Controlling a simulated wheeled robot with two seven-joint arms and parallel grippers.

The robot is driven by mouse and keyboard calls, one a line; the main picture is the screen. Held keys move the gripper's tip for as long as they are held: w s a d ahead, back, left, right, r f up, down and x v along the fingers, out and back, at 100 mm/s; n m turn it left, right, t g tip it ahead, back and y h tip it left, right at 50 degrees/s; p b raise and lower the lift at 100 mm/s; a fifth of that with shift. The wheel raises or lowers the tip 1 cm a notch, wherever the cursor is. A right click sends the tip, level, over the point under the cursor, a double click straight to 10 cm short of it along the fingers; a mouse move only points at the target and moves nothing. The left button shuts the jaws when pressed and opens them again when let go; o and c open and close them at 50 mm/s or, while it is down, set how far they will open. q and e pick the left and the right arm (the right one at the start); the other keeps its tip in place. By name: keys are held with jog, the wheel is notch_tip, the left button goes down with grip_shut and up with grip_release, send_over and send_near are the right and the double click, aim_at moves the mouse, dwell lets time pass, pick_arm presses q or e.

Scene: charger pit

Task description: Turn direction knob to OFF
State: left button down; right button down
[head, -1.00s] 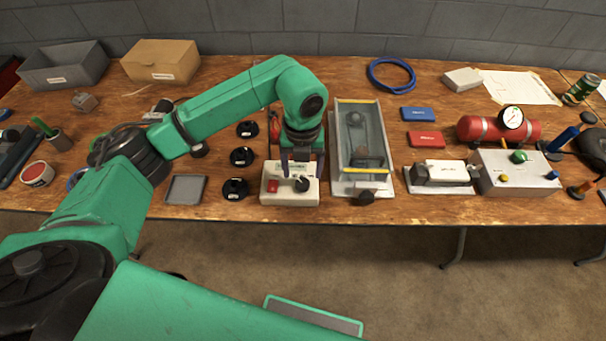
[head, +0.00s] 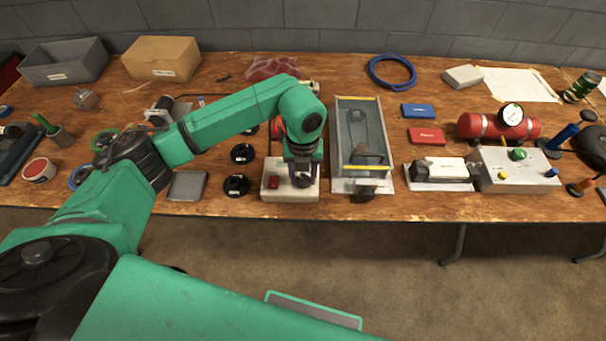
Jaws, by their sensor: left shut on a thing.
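The control box (head: 281,194) is a small cream box near the table's front edge, with a red switch (head: 273,182) on its left. My left gripper (head: 304,184) is down on the right part of the box top, pointing down. It is shut on the dark direction knob, which the fingers mostly hide, so the knob's pointer and the box's label cannot be read. My right gripper is not in view.
A long grey trough (head: 338,125) with yellow stripes stands close to the right of the box. Black discs (head: 236,186) and a grey tray (head: 187,185) lie to the left. A white device (head: 440,180) stands further right.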

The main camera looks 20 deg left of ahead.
aim_at(303, 179)
pick_arm(q)
jog(key=m+b, duration=0.3)
jog(key=m, duration=0.1)
jog(key=shift+f+b, duration=0.15)
jog(key=shift+b, duration=0.15)
jog(key=m+b, duration=0.2)
jog(key=m, duration=0.1)
jog(key=shift+r+m+b, duration=0.2)
jog(key=shift+m+b, duration=0.15)
jog(key=shift+m, duration=0.35)
jog(key=shift+c, duration=1.8)
grip_release()
notch_tip(303, 179, up, 15)
jog(key=shift+f, duration=0.15)
